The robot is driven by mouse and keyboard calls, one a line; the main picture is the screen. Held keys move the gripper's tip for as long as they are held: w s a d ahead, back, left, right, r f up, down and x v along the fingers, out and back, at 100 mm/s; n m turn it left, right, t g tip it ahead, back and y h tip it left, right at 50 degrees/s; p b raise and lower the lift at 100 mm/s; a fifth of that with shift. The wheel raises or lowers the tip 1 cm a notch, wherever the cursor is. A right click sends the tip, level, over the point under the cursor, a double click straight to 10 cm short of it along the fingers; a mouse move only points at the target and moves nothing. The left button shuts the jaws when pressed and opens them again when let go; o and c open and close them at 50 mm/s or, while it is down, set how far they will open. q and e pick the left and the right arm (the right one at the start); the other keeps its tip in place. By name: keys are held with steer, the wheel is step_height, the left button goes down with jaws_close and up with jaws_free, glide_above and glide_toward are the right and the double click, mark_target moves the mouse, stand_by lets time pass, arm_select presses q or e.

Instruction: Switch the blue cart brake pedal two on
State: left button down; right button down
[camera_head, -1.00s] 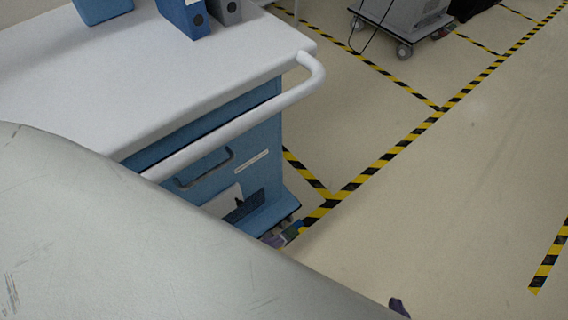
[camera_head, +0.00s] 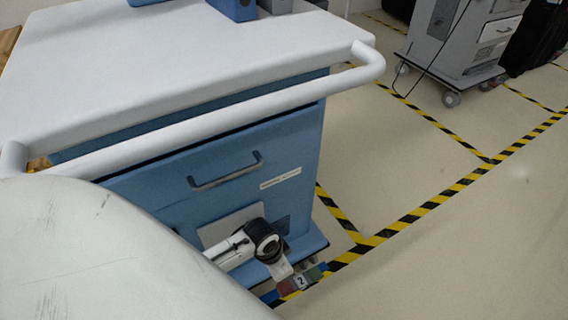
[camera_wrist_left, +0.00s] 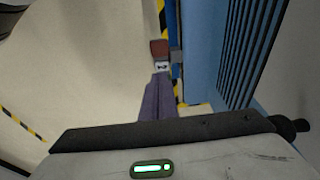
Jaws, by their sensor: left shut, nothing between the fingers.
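The blue cart (camera_head: 225,165) has a white top and a white handle bar. Low at its front right corner is a row of small coloured pedals. A white plate marked 2 (camera_head: 300,282) sits beside a red pedal (camera_head: 288,287), with a green one (camera_head: 315,272) to the right. In the left wrist view the red pedal (camera_wrist_left: 159,48) and the plate (camera_wrist_left: 161,66) lie just beyond my fingertips. My left gripper (camera_wrist_left: 160,80) is shut and empty, close to the plate; I cannot tell whether it touches. My right gripper is not in view.
A grey cart (camera_head: 455,45) on castors stands at the back right, with a black case beside it. Yellow and black tape (camera_head: 430,205) marks the floor. The floor to the right is clear. My pale arm covers the lower left of the head view.

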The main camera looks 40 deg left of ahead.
mark_target(286, 287)
arm_select(q)
steer(key=shift+a, duration=0.15)
